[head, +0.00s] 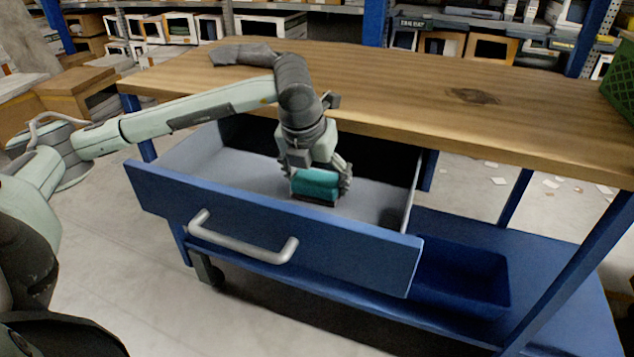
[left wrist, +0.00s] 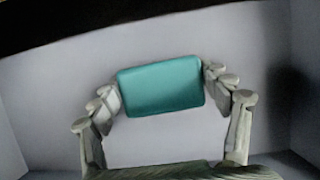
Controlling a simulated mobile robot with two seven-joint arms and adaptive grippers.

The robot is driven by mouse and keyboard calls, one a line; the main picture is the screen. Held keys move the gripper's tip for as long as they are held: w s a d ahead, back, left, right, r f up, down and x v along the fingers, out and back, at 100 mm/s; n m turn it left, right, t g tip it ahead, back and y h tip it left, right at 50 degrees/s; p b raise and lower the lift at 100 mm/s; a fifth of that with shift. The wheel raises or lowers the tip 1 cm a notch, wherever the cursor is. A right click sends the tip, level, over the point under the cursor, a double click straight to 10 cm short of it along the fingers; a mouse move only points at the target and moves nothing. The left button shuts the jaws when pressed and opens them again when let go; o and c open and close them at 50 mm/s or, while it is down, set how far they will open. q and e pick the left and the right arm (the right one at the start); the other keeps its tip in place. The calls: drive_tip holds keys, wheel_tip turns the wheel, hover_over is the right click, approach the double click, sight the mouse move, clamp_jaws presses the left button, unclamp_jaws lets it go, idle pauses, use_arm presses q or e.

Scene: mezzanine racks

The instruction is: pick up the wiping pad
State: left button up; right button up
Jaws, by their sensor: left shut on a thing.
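The wiping pad (head: 316,182) is a teal block with a dark underside, inside the open blue drawer (head: 270,222). My left gripper (head: 321,184) reaches down into the drawer and is shut on the pad, one finger at each end. In the left wrist view the teal pad (left wrist: 161,86) sits between the fingertips of my left gripper (left wrist: 162,88), with the grey drawer floor behind it. I cannot tell whether the pad touches the floor. My right gripper is not in view.
The drawer's grey handle (head: 243,238) faces forward. The wooden tabletop (head: 420,95) overhangs the drawer's back, with a grey cloth-like item (head: 243,54) on it. A green crate (head: 620,80) stands at the right edge. A blue bin (head: 465,275) sits on the lower shelf.

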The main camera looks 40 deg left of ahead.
sight(318, 171)
use_arm(q)
drive_tip(key=shift+r, duration=0.15)
drive_tip(key=shift+r, duration=0.25)
drive_tip(key=r, duration=0.3)
drive_tip(key=shift+a+r, duration=0.25)
drive_tip(key=shift+r, duration=0.05)
drive_tip(key=s+a+r+b, duration=0.1)
drive_tip(key=s+a+r, duration=0.1)
drive_tip(key=a, duration=0.3)
drive_tip(key=s+a+r+b, duration=0.1)
drive_tip(key=s+a+r, duration=0.2)
drive_tip(key=a+r, duration=0.1)
drive_tip(key=shift+a+r, duration=0.3)
drive_tip(key=shift+a, duration=0.3)
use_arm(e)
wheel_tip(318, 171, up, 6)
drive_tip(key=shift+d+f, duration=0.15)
use_arm(q)
drive_tip(key=o, duration=0.6)
drive_tip(key=c, duration=0.5)
drive_tip(key=shift+o, duration=0.2)
drive_tip(key=shift+d, duration=0.1)
